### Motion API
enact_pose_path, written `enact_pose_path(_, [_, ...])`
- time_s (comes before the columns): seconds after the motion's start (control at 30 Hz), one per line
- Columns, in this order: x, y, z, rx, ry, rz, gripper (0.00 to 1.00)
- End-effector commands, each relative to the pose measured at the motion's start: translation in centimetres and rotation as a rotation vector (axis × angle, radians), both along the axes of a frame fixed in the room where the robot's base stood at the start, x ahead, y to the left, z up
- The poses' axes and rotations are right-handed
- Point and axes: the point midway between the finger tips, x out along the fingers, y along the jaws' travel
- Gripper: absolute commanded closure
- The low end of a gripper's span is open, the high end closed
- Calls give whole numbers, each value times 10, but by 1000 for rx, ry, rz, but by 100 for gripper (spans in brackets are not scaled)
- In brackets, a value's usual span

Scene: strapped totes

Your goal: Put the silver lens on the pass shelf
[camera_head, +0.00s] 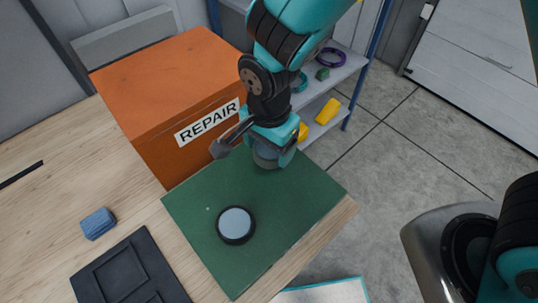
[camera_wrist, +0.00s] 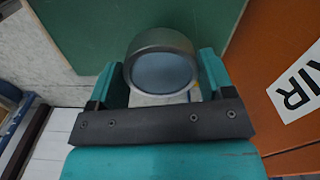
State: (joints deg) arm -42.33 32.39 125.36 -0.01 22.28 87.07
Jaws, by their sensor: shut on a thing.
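The silver lens (camera_wrist: 160,68), a round grey-metal ring with bluish glass, is between the two teal fingers of my gripper (camera_wrist: 161,80) in the wrist view. In the head view my gripper (camera_head: 273,150) is over the back part of the green mat (camera_head: 300,200), with the lens (camera_head: 265,160) partly hidden by the fingers. Whether the lens touches the mat cannot be told. A shelf unit with blue posts (camera_head: 350,68) stands behind; no pass label is visible on it.
A black-rimmed lens (camera_head: 236,225) lies on the mat. An orange box marked REPAIR (camera_head: 165,85) stands behind left. A blue block (camera_head: 98,223) and a black tray (camera_head: 130,270) are on the wooden table. The shelf holds rings and yellow pieces (camera_head: 328,111).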

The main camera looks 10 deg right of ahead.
Motion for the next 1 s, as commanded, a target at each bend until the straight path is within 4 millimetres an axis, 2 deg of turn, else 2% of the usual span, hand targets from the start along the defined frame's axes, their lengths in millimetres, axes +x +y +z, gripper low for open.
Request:
enact_pose_path(0.4, [0, 0, -46, 0, 0, 0, 55])
enact_pose_path(0.77, [1, 0, -52, 1, -1, 0, 55])
enact_pose_path(0.8, [1, 0, -52, 1, -1, 0, 23])
enact_pose_path(0.9, [1, 0, -51, 1, -1, 0, 0])
enact_pose_path(1.0, [1, 0, -51, 1, -1, 0, 0])
